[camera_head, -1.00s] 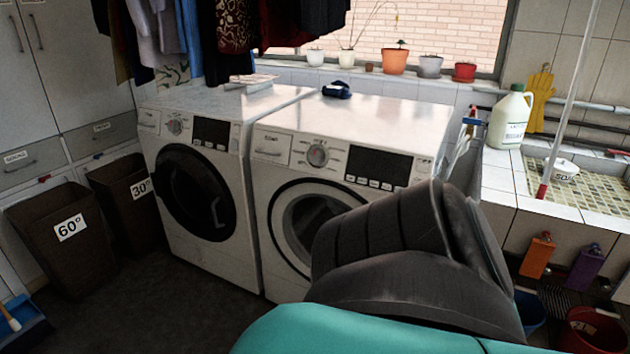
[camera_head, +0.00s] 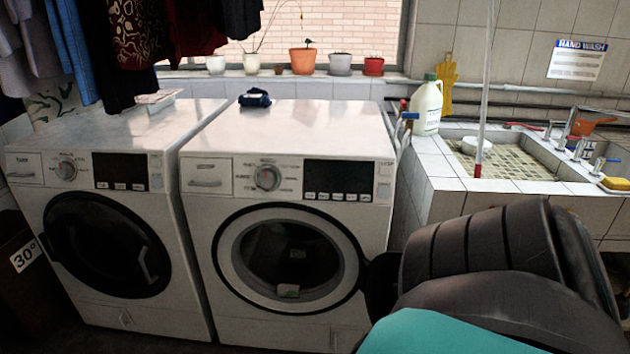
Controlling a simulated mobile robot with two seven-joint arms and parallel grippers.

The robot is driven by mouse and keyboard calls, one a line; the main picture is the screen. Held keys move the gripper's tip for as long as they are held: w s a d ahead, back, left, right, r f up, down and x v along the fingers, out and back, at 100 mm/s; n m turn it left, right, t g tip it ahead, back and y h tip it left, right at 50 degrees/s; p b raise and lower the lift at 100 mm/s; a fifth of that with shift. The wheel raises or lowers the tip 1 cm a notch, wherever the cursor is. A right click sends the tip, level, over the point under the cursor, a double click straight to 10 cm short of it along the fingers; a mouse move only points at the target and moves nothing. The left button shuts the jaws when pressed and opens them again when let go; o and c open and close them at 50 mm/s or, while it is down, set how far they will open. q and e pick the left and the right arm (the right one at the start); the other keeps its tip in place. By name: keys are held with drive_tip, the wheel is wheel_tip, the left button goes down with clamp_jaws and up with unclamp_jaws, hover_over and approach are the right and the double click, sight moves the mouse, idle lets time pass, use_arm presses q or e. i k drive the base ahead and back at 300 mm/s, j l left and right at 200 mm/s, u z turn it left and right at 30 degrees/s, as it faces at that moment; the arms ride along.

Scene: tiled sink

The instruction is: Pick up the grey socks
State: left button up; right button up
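I cannot make out grey socks for certain in the head view. A small dark blue folded bundle (camera_head: 255,97), possibly socks, lies on top of the right washing machine (camera_head: 290,130), towards its back edge. Behind that machine's round door glass, a small pale item (camera_head: 288,290) shows low down, too small to identify. One of my arms, dark with a teal part, fills the bottom right corner. Neither of my grippers is in view.
The left washing machine (camera_head: 100,210) stands close beside the right one. Hanging clothes (camera_head: 135,45) are above it. A tiled sink (camera_head: 510,160) with a white jug (camera_head: 427,107) is on the right. Potted plants (camera_head: 303,60) line the sill. A dark bin (camera_head: 20,270) stands far left.

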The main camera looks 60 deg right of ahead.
sight(289, 290)
drive_tip(key=i+l+z, duration=0.1)
drive_tip(key=i+z, duration=0.6)
drive_tip(key=i+j+z, duration=0.1)
drive_tip(key=i+z, duration=0.55)
drive_tip(key=i, duration=0.15)
drive_tip(key=i+j+z, duration=0.1)
drive_tip(key=i+z, duration=0.25)
drive_tip(key=i, duration=0.15)
